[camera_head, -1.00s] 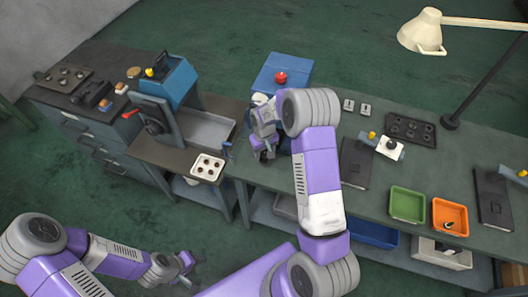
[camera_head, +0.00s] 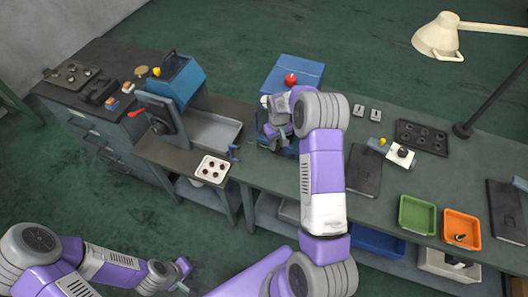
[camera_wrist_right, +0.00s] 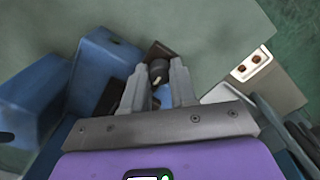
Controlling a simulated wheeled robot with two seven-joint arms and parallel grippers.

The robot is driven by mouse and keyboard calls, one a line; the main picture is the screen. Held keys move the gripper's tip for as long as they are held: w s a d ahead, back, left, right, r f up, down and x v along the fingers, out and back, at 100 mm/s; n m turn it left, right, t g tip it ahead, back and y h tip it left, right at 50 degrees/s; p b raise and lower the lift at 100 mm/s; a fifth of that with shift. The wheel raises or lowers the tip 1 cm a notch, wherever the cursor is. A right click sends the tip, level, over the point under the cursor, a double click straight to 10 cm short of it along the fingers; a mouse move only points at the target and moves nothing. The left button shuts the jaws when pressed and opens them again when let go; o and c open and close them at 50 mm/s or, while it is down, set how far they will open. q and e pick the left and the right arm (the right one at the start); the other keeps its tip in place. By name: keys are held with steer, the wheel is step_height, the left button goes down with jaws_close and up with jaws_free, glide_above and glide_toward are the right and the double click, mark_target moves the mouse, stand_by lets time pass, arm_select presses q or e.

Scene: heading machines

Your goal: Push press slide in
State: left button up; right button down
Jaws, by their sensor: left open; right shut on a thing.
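A blue machine box (camera_head: 305,68) with a red button (camera_head: 291,79) stands at the back of the bench, and my right arm covers much of the machine in front of it. My right gripper (camera_head: 272,141) is low at this machine. In the right wrist view, its fingers (camera_wrist_right: 159,78) are shut on a small dark knob (camera_wrist_right: 158,68), with blue machine blocks (camera_wrist_right: 99,63) to the left. The slide itself is mostly hidden, and I cannot tell how far in it is. My left gripper (camera_head: 182,275) is open and empty, low at the front, away from the bench.
A green bin (camera_head: 416,215), an orange bin (camera_head: 461,229) and a lamp (camera_head: 440,35) are at the right.

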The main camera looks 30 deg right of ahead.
steer(key=shift+w+d+r, duration=0.1)
steer(key=shift+w+r, duration=0.1)
arm_select(q)
steer(key=shift+s+a, duration=0.25)
steer(key=shift+a, duration=0.05)
arm_select(e)
steer(key=shift+d, duration=0.1)
steer(key=c, duration=1.3)
jaws_free()
steer(key=o, duration=0.4)
steer(key=shift+w+f, duration=0.1)
arm_select(q)
steer(key=shift+w, duration=0.1)
